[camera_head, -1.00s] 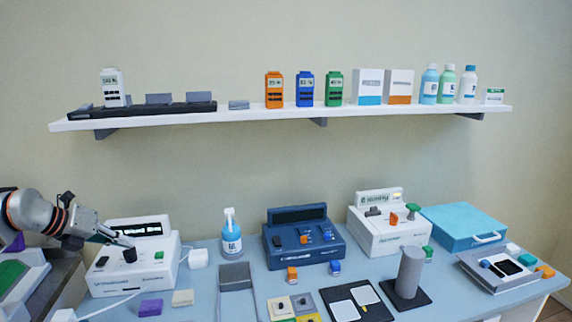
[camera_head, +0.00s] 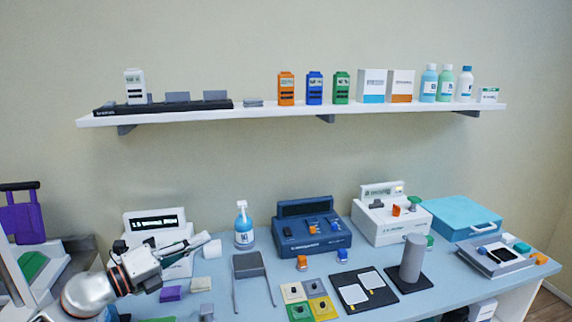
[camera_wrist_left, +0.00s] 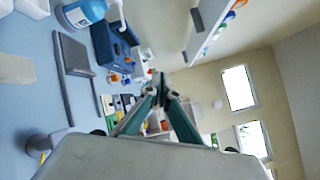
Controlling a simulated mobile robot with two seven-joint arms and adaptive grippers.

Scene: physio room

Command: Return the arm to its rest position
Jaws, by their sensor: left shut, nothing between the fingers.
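My left gripper (camera_head: 206,244) shows at the lower left of the head view, its arm coming in from the left edge. It points right and slightly up, in front of the white device with a dark display (camera_head: 156,222), and hides part of that device. In the left wrist view the two fingers (camera_wrist_left: 160,92) meet at their tips, with nothing between them. My right gripper is in neither view.
The blue table (camera_head: 225,295) holds a spray bottle (camera_head: 244,226), a dark blue device (camera_head: 308,232), a second white device (camera_head: 385,222) and a grey cylinder (camera_head: 412,258). A white shelf (camera_head: 300,110) with bottles and boxes runs along the wall. A purple block (camera_head: 170,293) lies below the gripper.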

